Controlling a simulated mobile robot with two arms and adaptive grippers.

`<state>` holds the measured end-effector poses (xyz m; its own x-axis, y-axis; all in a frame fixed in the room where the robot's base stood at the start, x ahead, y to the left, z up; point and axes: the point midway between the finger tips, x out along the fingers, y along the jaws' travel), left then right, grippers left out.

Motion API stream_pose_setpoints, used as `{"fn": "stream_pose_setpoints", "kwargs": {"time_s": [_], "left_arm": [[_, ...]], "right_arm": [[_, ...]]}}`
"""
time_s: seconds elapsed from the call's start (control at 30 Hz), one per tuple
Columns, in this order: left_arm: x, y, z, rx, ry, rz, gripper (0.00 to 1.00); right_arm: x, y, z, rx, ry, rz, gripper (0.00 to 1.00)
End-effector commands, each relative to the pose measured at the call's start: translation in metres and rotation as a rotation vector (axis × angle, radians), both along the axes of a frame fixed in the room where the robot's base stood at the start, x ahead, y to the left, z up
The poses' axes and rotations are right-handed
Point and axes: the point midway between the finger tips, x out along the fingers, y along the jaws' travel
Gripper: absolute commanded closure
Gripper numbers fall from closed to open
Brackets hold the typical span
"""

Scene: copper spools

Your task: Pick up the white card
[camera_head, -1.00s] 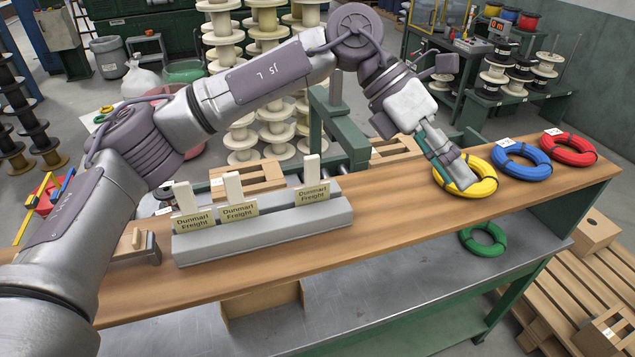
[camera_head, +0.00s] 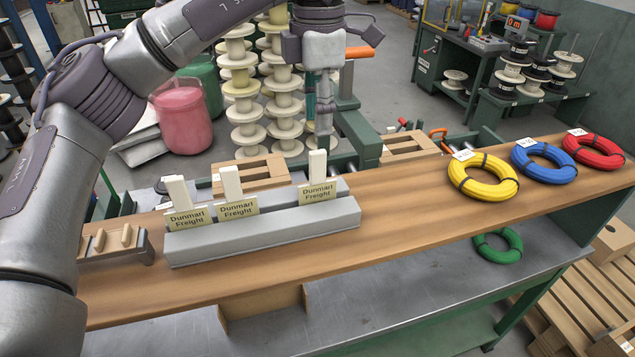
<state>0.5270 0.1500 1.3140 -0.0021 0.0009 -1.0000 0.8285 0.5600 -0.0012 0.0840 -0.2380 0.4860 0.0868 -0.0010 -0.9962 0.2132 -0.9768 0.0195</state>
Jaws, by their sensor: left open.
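Three white cards stand upright in a long grey slotted block (camera_head: 262,241) on the wooden shelf: a left card (camera_head: 177,190), a middle card (camera_head: 231,182) and a right card (camera_head: 318,164). Each has a cream "Dunmarl Freight" label at its foot. My left gripper (camera_head: 320,128) points down above and behind the right card. It is open, with nothing seen between its fingers. Its fingertips are small against the spools, so the gap to the card is hard to judge. My right gripper is not in view.
Yellow (camera_head: 483,177), blue (camera_head: 544,161) and red (camera_head: 594,152) coils with small white tags lie on the shelf's right. A green coil (camera_head: 498,246) lies on the lower metal top. A small grey holder (camera_head: 117,245) stands left. The shelf between block and yellow coil is clear.

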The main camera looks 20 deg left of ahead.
Motion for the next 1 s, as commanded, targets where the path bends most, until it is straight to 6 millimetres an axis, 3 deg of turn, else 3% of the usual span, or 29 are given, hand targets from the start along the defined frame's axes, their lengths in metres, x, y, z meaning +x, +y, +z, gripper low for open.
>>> {"fn": "stream_pose_setpoints", "kwargs": {"time_s": [0.17,0.43,0.73,1.0], "left_arm": [[-0.002,0.000,-0.012,0.000,0.002,-0.001,0.58],[-0.006,0.000,-0.048,-0.001,0.000,0.000,0.58],[-0.006,0.000,-0.055,-0.002,-0.001,0.000,0.58],[-0.006,-0.001,-0.055,-0.002,-0.001,0.000,1.00]], "right_arm": [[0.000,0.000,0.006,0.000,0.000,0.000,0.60],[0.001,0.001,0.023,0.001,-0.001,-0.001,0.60],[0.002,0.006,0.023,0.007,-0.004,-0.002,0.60],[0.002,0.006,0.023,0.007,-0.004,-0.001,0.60]]}}
